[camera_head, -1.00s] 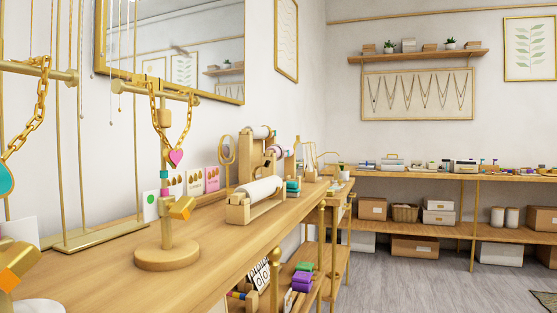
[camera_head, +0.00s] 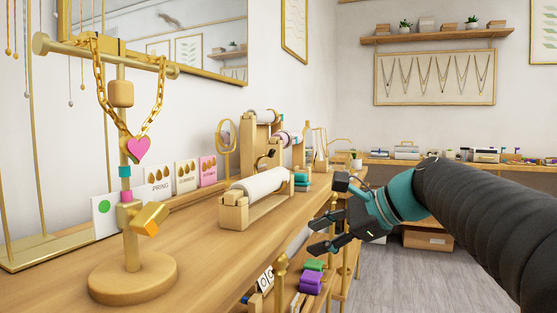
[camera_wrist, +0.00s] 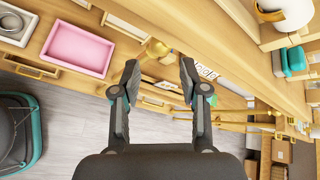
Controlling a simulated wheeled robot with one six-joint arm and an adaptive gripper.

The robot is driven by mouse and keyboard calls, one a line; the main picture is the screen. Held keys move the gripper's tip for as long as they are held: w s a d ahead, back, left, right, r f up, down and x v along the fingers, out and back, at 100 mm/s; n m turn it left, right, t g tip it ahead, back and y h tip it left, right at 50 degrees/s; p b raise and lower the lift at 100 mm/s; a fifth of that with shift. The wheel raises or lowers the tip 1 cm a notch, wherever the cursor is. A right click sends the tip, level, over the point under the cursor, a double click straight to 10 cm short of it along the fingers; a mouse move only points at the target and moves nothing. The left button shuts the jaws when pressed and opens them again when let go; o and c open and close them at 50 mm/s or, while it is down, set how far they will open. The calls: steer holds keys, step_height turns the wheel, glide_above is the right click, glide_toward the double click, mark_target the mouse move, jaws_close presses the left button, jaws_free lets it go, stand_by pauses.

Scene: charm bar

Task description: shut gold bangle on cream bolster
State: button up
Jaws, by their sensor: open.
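A cream bolster (camera_head: 262,186) lies in a wooden cradle on the counter in the head view. A second pale roll (camera_head: 262,116) sits on a taller stand behind it, above a pink roll (camera_head: 287,137). My gripper (camera_head: 314,236) is open and empty, right of the bolster at the counter's front edge. In the wrist view my gripper (camera_wrist: 159,68) has its two fingers apart, with nothing between them. Part of a pale roll (camera_wrist: 288,12) shows at its upper right corner.
A necklace stand (camera_head: 132,275) with a gold chain and pink heart stands at left. Teal boxes (camera_head: 301,180) are beside the bolster. Purple and green boxes (camera_head: 311,280) are on the lower shelf. A pink tray (camera_wrist: 78,48) shows in the wrist view.

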steer(key=w+r+m+y, duration=0.3)
steer(key=w+r, duration=0.3)
steer(key=r, duration=0.1)
steer(key=m+y, duration=0.3)
steer(key=y, duration=0.1)
glide_toward(275, 151)
steer(key=x, duration=1)
steer(key=shift+w+a, duration=0.1)
steer(key=shift+a, duration=0.3)
jaws_close()
